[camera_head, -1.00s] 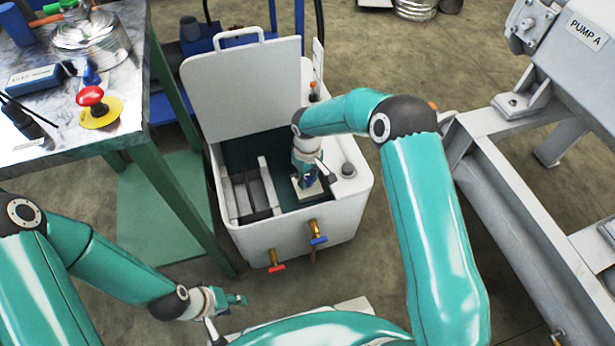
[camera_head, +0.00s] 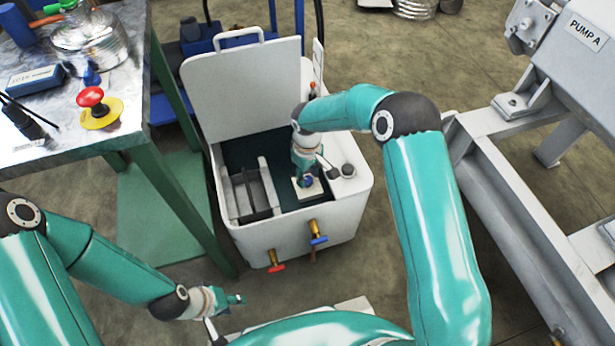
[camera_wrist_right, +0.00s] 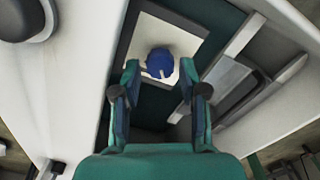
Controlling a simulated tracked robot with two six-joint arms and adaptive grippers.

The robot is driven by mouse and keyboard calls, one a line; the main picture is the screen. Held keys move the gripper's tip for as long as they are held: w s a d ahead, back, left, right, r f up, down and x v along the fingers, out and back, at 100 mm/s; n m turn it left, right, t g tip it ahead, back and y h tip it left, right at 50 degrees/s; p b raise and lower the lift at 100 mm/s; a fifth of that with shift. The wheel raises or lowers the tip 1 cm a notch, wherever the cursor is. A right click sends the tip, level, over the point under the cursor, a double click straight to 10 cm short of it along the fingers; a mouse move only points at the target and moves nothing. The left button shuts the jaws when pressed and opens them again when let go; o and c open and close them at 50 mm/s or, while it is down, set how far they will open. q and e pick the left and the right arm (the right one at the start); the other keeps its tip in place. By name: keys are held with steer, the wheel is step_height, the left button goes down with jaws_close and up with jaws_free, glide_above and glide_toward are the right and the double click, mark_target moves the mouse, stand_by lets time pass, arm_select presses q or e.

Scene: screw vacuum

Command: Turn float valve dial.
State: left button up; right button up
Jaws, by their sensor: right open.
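The float valve dial is a blue knob (camera_wrist_right: 160,62) on a pale square plate (camera_wrist_right: 185,42), inside the white tank. In the right wrist view it sits between and just beyond the fingertips of my right gripper (camera_wrist_right: 158,75), which is open with a finger on either side. Whether the fingers touch the dial cannot be told. In the head view the dial (camera_head: 308,182) shows partly below my right gripper (camera_head: 306,172), which reaches down into the tank. My left gripper (camera_head: 236,299) is low at the front left, away from the tank; its fingers are too small to judge.
The white tank (camera_head: 345,205) has its lid (camera_head: 240,88) raised at the back. Red (camera_head: 276,267) and blue (camera_head: 318,240) handled valves stick out of its front. A workbench (camera_head: 60,155) stands left and a grey pump frame (camera_head: 500,205) stands right.

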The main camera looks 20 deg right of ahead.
mark_target(308, 180)
step_height(308, 180, up, 10)
steer(key=shift+r, duration=0.25)
stand_by(0.6)
